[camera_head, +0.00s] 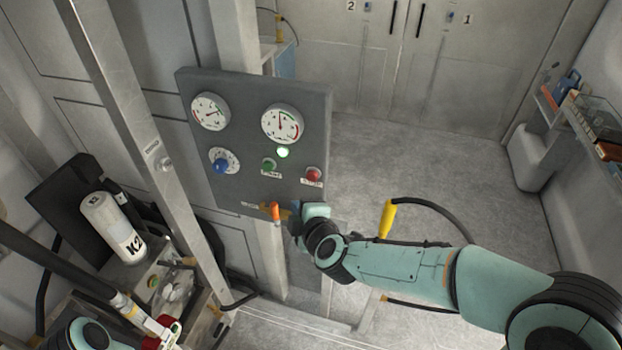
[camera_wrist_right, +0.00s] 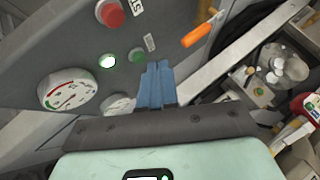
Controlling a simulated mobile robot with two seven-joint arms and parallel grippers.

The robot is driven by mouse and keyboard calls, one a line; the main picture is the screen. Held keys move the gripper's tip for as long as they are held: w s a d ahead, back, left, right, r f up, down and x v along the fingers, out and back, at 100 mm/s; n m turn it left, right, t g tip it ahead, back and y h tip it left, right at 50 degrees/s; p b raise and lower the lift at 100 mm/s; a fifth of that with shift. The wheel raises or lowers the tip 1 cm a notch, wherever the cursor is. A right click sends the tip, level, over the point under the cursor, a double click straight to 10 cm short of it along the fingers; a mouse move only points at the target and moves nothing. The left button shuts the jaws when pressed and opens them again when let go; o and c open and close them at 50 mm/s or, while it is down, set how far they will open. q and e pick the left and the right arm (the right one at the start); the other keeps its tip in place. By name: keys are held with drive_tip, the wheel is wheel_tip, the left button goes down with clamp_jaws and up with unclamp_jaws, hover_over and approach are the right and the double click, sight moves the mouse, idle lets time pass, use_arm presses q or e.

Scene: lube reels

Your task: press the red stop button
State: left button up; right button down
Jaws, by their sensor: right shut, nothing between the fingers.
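The red stop button (camera_head: 313,174) is at the lower right of the grey control panel (camera_head: 240,180), with a label below it. It also shows at the top of the right wrist view (camera_wrist_right: 113,14). A green button (camera_head: 269,164) sits to its left, under a lit green lamp (camera_head: 283,152). My right gripper (camera_head: 294,208) is at the panel's lower edge, below the red button and apart from it. Its blue fingers (camera_wrist_right: 155,70) are shut and empty. My left gripper is not seen.
A metal post (camera_head: 150,150) stands left. Floor (camera_head: 440,170) on the right is clear.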

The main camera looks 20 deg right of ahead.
sight(312, 176)
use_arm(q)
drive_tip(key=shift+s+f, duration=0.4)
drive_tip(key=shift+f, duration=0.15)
use_arm(e)
drive_tip(key=w+d, duration=0.3)
drive_tip(key=w, duration=0.2)
drive_tip(key=shift+w+d, duration=0.15)
drive_tip(key=shift+d, duration=0.25)
idle(1.2)
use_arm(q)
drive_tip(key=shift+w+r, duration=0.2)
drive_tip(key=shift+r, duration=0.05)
use_arm(e)
drive_tip(key=shift+w+d, duration=0.25)
drive_tip(key=shift+w, duration=0.15)
drive_tip(key=shift+w+d, duration=0.25)
drive_tip(key=shift+w, duration=0.1)
idle(0.6)
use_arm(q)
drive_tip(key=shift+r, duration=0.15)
use_arm(e)
drive_tip(key=shift+s+a, duration=0.1)
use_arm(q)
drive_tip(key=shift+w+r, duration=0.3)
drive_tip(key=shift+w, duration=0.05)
use_arm(e)
drive_tip(key=shift+s+a, duration=0.4)
drive_tip(key=shift+s, duration=0.25)
